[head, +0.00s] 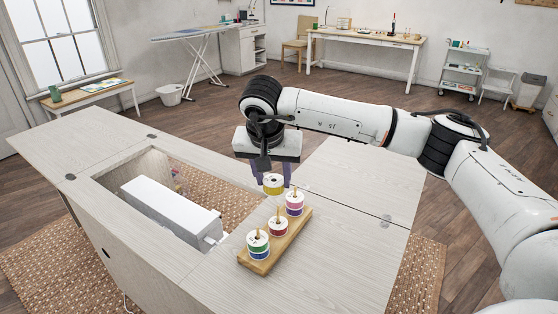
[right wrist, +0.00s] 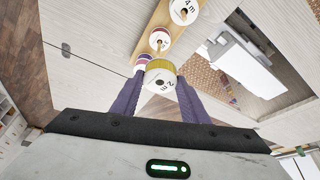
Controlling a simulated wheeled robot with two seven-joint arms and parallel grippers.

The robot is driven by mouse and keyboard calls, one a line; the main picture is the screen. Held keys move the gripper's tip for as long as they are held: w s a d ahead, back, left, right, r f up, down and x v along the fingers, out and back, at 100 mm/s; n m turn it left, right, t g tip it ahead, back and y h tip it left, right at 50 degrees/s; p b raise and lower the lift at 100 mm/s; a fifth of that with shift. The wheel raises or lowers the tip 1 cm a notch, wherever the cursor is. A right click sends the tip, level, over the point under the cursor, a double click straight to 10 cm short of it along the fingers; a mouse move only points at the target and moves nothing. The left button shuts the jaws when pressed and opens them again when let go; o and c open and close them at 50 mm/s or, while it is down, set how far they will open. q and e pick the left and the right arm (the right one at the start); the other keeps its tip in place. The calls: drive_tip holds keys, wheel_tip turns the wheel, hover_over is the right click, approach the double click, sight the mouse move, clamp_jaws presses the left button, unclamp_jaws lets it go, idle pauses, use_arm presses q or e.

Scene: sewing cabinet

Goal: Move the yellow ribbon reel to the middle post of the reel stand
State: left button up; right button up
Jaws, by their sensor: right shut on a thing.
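The yellow ribbon reel (head: 272,185) is between the fingers of my right gripper (head: 276,182), which is shut on it. In the right wrist view the reel (right wrist: 160,77) shows its white face, with a purple finger on each side. It is held above the cabinet top, near the far end of the reel stand (head: 263,262) and apart from the posts. The stand is a wooden board with three posts. The middle post carries a red reel (head: 278,227), and its post tip shows above it. My left gripper is not in view.
The near post has green and blue reels (head: 257,243); the far post has pink and purple reels (head: 295,204), close to the held reel. A white sewing machine (head: 170,208) sits in the cabinet opening to the left. The cabinet top (head: 345,245) right of the stand is clear.

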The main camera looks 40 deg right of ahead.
drive_tip(key=shift+w+d+r+m, duration=0.3)
drive_tip(key=shift+d+m, duration=0.1)
drive_tip(key=shift+d, duration=0.25)
drive_tip(key=shift+w+d+f, duration=0.1)
drive_tip(key=shift+d, duration=0.1)
wheel_tip(320, 180, down, 5)
drive_tip(key=b, duration=0.4)
drive_tip(key=shift+f, duration=0.6)
drive_tip(key=shift+f+b, duration=1.05)
drive_tip(key=shift+f, duration=0.45)
